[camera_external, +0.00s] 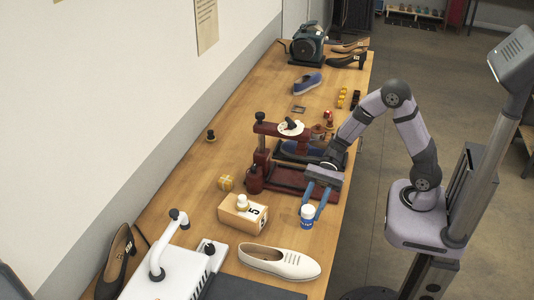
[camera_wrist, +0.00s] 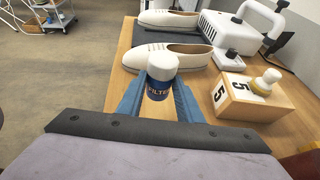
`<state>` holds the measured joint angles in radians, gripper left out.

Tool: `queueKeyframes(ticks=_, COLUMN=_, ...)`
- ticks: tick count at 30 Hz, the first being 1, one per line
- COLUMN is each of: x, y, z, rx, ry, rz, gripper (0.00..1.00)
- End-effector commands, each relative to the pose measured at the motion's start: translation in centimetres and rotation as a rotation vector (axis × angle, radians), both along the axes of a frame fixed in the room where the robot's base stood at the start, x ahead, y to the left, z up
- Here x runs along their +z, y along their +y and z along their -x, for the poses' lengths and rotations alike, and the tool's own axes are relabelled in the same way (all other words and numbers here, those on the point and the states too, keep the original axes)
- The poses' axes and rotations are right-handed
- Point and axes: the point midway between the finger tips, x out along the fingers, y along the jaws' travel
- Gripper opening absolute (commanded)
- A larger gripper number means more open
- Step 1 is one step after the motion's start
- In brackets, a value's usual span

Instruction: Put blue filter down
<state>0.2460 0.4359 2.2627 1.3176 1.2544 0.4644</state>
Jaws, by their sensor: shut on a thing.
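The blue filter (camera_wrist: 158,88) is a small blue cylinder with a white cap and the letters "FILTE" on its side. In the external view the blue filter (camera_external: 307,216) is upright near the right edge of the bench (camera_external: 330,240). My gripper (camera_external: 314,208) points down at it with blue fingers. In the wrist view my gripper (camera_wrist: 158,98) is shut on the filter, one finger on each side. I cannot tell whether the filter's base touches the bench.
A wooden block (camera_external: 243,213) marked 5 with a white-capped piece on top stands left of the filter. A cream shoe (camera_external: 280,262) lies in front. A dark red press (camera_external: 300,178) stands behind. Bare bench lies between the block and the filter.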

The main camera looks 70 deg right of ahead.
Motion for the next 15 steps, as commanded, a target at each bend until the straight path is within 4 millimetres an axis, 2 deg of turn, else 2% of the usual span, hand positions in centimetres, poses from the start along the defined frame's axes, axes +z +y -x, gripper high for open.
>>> queueKeyframes(ticks=3, x=-0.8, y=0.0, z=0.0, rx=0.000, ry=0.001, rz=-0.001, gripper=0.09)
queueKeyframes(ticks=10, x=-1.3, y=0.0, z=0.0, rx=0.000, ry=0.001, rz=-0.001, gripper=0.09)
queueKeyframes(ticks=15, x=-3.2, y=0.0, z=0.0, rx=0.000, ry=0.004, rz=-0.003, gripper=0.09)
